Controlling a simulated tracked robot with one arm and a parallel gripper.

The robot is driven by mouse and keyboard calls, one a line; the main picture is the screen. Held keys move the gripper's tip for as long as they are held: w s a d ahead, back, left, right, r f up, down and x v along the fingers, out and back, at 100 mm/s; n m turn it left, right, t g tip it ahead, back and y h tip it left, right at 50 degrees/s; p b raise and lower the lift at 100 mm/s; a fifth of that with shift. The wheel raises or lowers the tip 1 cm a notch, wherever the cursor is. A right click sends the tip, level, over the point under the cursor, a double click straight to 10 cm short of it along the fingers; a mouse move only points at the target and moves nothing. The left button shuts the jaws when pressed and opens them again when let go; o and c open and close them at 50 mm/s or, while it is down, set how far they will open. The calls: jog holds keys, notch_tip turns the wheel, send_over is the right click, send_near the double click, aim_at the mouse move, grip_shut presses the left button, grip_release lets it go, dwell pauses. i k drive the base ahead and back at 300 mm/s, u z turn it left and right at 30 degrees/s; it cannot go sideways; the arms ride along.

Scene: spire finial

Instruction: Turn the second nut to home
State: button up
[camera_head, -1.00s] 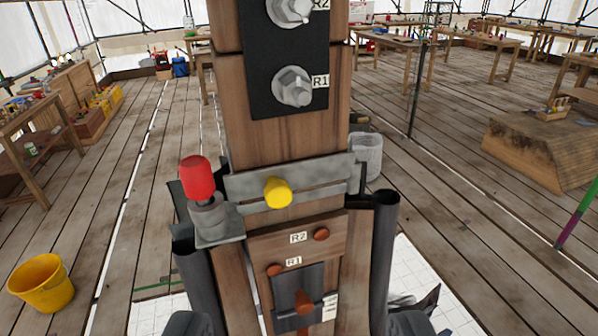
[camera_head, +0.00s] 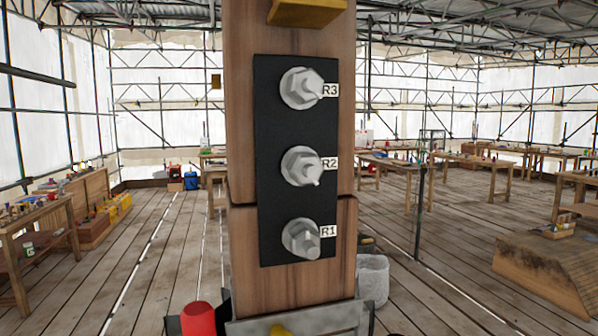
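A black plate (camera_head: 270,130) on the front of a wooden post (camera_head: 240,100) carries three grey hex nuts in a column. The second nut (camera_head: 301,166), labelled R2, is in the middle, and its small pointed tab faces down and right. The top nut (camera_head: 299,88), labelled R3, has its tab towards the right. The bottom nut (camera_head: 300,238), labelled R1, has its tab low on its right side. My gripper is not in view, and nothing touches the nuts.
A metal clamp band (camera_head: 300,322) crosses the post at the bottom, with a red-capped handle (camera_head: 198,318) at its left. A yellow bracket (camera_head: 306,12) sits at the top of the post. Workbenches stand behind. The space in front of the nuts is clear.

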aim_at(293, 162)
jog(key=z, duration=1.35)
jog(key=k, duration=1.2)
jog(key=u, duration=1.3)
jog(key=i, duration=1.05)
